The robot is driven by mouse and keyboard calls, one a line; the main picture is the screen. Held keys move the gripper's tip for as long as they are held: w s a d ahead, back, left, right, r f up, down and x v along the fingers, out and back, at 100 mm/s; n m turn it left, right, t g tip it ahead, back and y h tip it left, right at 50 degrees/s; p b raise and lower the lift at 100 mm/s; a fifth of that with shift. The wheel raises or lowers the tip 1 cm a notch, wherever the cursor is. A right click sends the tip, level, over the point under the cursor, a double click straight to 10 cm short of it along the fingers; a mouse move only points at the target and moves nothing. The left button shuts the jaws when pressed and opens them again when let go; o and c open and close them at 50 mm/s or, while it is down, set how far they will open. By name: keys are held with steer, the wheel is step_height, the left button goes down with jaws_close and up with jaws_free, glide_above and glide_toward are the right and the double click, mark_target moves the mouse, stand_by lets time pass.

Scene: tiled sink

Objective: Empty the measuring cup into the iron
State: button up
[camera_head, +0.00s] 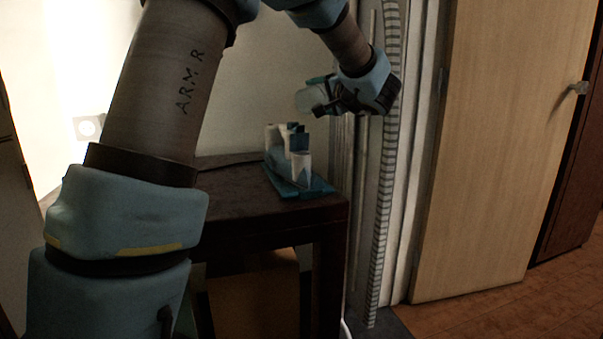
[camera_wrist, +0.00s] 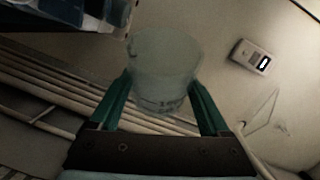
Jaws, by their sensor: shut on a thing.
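My gripper (camera_head: 326,92) is shut on the measuring cup (camera_head: 309,99), a clear, translucent cup. In the head view the cup is tipped over sideways, held above the table to the upper right of the iron. The wrist view shows the cup (camera_wrist: 164,72) between the two teal fingers; I cannot tell whether anything is inside it. The iron (camera_head: 299,160), white and teal, rests on its teal base at the right end of the dark table. A blue and white piece, likely the iron (camera_wrist: 108,12), shows at the top left of the wrist view. The cup and iron are apart.
The dark table (camera_head: 235,200) has bare top left of the iron. A wall with a ribbed vertical strip (camera_head: 384,200) stands just right of my gripper. A pale wooden door (camera_head: 490,150) is further right. A small white wall device (camera_wrist: 250,57) shows in the wrist view.

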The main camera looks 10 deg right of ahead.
steer(key=b, duration=0.2)
steer(key=f+n+b, duration=0.1)
steer(key=b, duration=0.2)
steer(key=shift+s+a+t, duration=0.25)
steer(key=shift+t, duration=0.05)
steer(key=shift+r+p, duration=0.6)
steer(key=shift+r, duration=0.15)
steer(key=p, duration=0.4)
steer(key=shift+w+d+r, duration=0.15)
steer(key=shift+r, duration=0.25)
steer(key=p, duration=0.3)
steer(key=m+g+p, duration=0.1)
steer(key=p, duration=0.2)
steer(key=shift+w+d+f+m, duration=0.2)
steer(key=shift+f+m, duration=0.1)
steer(key=shift+w+d+f+p, duration=0.1)
steer(key=shift+f+p, duration=0.15)
steer(key=shift+p, duration=0.5)
steer(key=shift+f, duration=0.45)
steer(key=shift+m, duration=0.3)
steer(key=p, duration=0.3)
steer(key=shift+m+g, duration=0.3)
steer(key=p, duration=0.3)
steer(key=f+m+g+p, duration=0.1)
steer(key=p, duration=0.3)
steer(key=shift+w+d+y, duration=0.15)
steer(key=shift+y, duration=0.15)
